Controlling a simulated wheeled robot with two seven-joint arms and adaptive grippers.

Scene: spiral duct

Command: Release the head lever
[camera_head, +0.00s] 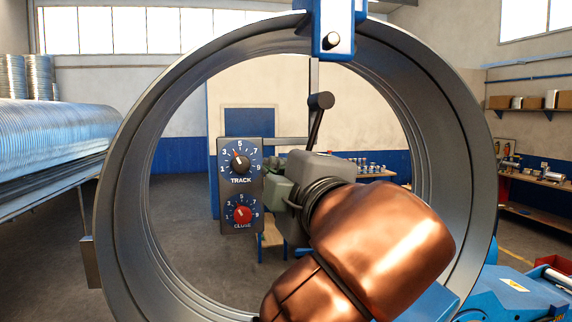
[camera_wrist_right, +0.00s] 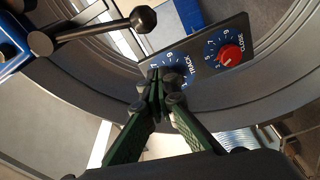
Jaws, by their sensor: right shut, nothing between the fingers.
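The head lever (camera_head: 319,101), a dark arm with a round black knob, stands inside the big ring opening, below a blue block (camera_head: 331,22). In the right wrist view the lever's black ball (camera_wrist_right: 144,19) sits on a metal rod at upper left. My right gripper (camera_head: 273,188), with green fingers, is below the lever and apart from it, beside the control panel (camera_head: 241,220). In the right wrist view its fingertips (camera_wrist_right: 163,80) are together in front of the TRACK dial, which they partly hide; contact cannot be told. My left gripper is not in view.
The grey metal ring (camera_head: 134,170) surrounds the lever and panel. The panel carries the TRACK dial (camera_head: 240,164) and the red CLOSE dial (camera_head: 242,214). A blue machine (camera_head: 515,295) stands at lower right. Large spiral ducts (camera_head: 50,140) lie at left.

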